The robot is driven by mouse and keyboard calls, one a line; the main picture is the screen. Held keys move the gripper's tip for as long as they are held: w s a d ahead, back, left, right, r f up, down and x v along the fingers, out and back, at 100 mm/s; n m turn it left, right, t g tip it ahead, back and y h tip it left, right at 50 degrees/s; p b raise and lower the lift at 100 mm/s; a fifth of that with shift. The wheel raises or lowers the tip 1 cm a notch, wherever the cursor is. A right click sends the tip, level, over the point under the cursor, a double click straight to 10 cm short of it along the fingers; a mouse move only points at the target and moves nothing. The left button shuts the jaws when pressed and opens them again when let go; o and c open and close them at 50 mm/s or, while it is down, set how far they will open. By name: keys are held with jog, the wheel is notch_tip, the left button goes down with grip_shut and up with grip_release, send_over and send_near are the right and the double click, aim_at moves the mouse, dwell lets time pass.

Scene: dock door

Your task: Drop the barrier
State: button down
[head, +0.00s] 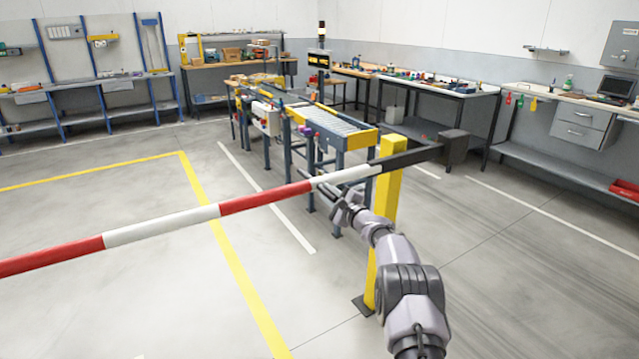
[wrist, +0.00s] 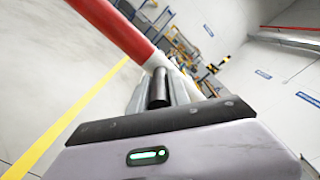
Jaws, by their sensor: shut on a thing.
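The barrier is a long red and white striped arm (head: 160,226). It runs nearly level across the head view from the left edge to the yellow post (head: 388,185), with a dark counterweight block (head: 454,147) at its right end. My gripper (head: 338,196) is at the barrier, left of the post, near a white stripe. It is shut on the barrier or a part of it; the exact grip is hard to see. In the wrist view the barrier (wrist: 115,28) rises to the upper left, beyond the dark finger parts of my gripper (wrist: 160,85).
A roller conveyor (head: 340,125) stands behind the barrier. Workbenches (head: 75,90) line the back left wall, and a long bench (head: 570,97) with drawers runs along the right. The floor (head: 90,190) at the left is open, marked with yellow and white lines.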

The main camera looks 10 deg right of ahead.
jog(key=shift+d+f, duration=0.1)
jog(key=shift+f, duration=0.2)
jog(key=shift+f, duration=0.1)
jog(key=c, duration=1.3)
grip_release()
jog(key=shift+d+f, duration=0.1)
jog(key=shift+f, duration=0.05)
jog(key=shift+o, duration=0.2)
jog(key=shift+s, duration=0.2)
jog(key=p+v, duration=0.5)
jog(key=v, duration=1.2)
jog(key=shift+p, duration=0.4)
